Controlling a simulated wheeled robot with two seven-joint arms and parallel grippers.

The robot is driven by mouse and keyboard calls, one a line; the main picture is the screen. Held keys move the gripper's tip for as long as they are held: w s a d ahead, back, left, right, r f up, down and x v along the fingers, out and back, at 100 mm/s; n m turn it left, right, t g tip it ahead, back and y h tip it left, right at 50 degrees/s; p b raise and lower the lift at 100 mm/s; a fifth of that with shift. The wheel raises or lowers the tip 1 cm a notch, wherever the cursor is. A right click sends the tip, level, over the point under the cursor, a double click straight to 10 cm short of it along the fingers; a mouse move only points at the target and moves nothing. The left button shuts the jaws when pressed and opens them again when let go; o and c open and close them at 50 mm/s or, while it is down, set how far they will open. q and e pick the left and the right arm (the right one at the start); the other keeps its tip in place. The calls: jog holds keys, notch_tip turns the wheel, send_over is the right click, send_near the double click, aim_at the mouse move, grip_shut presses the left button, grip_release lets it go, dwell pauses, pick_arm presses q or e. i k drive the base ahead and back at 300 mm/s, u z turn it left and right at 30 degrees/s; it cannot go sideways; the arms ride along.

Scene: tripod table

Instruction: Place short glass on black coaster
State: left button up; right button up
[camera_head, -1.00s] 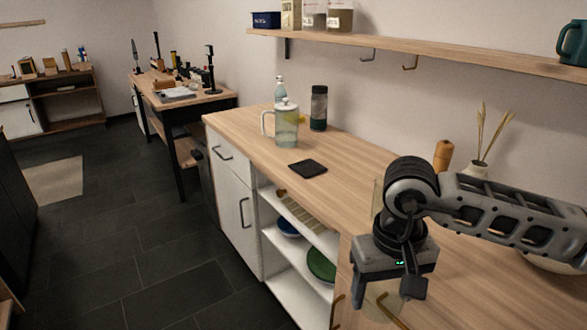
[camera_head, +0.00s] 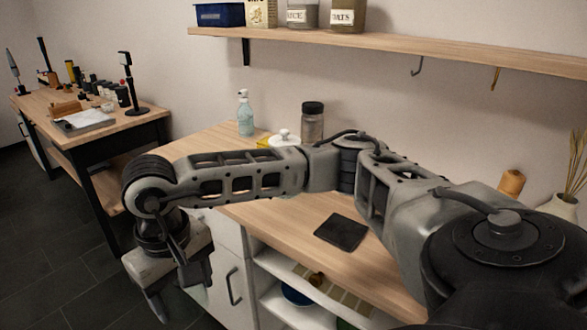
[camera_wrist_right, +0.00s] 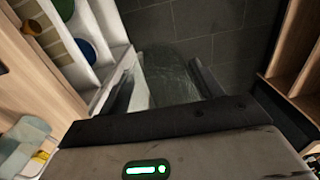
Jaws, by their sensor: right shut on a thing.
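My right gripper (camera_head: 178,295) hangs at the lower left of the head view, in front of the counter's edge and left of the coaster. In the right wrist view its two fingers (camera_wrist_right: 160,88) are shut on a clear short glass (camera_wrist_right: 172,75), with dark floor showing through it. The glass is hard to make out in the head view. The black coaster (camera_head: 341,232) lies flat and bare on the wooden counter, apart from the gripper and glass. My left gripper is not in view.
My right forearm crosses above the counter (camera_head: 285,228) and hides most of the lidded pitcher (camera_head: 284,137). A spray bottle (camera_head: 245,113) and a dark-lidded jar (camera_head: 312,122) stand behind it. Open shelves (camera_head: 285,300) are below the counter. A side table (camera_head: 90,120) stands at left.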

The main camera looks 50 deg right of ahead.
aim_at(342, 230)
jog(key=z, duration=0.85)
jog(key=i, duration=1.15)
jog(key=z, duration=1.15)
